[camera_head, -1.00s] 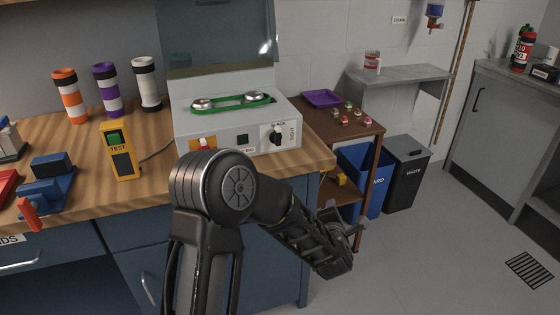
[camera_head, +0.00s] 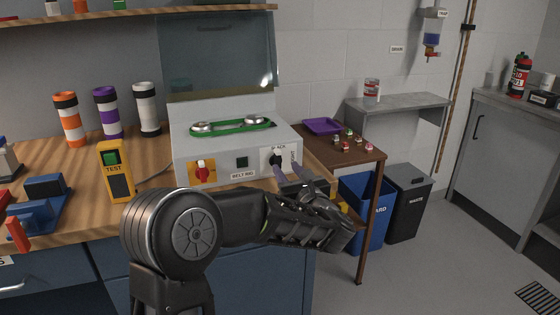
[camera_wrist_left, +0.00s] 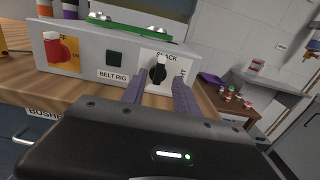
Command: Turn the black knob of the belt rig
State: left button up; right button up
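The belt rig (camera_head: 215,150) is a light grey box on the wooden bench, with a green belt (camera_head: 230,127) around two pulleys on top. Its black knob (camera_head: 275,158) sits at the right of the front panel, partly hidden by my finger in the head view. In the left wrist view, the black knob (camera_wrist_left: 158,71) points up towards the SLACK label, with a second label to its right. My left gripper (camera_head: 287,166) is open in front of the knob. In the wrist view, its two purple fingers (camera_wrist_left: 160,84) stand either side of the knob's lower part, apparently not touching it. My right gripper is out of view.
A red switch (camera_head: 202,172) on a yellow plate and a dark green button (camera_head: 242,162) share the panel. A yellow tester (camera_head: 116,171) stands left of the rig. A brown side table (camera_head: 350,156) with a purple tray (camera_head: 322,126) stands to the right.

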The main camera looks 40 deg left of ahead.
aim_at(279, 159)
pick_arm(q)
jog(key=x, duration=0.6)
jog(key=shift+p, duration=0.4)
jog(key=shift+c, duration=0.3)
grip_shut()
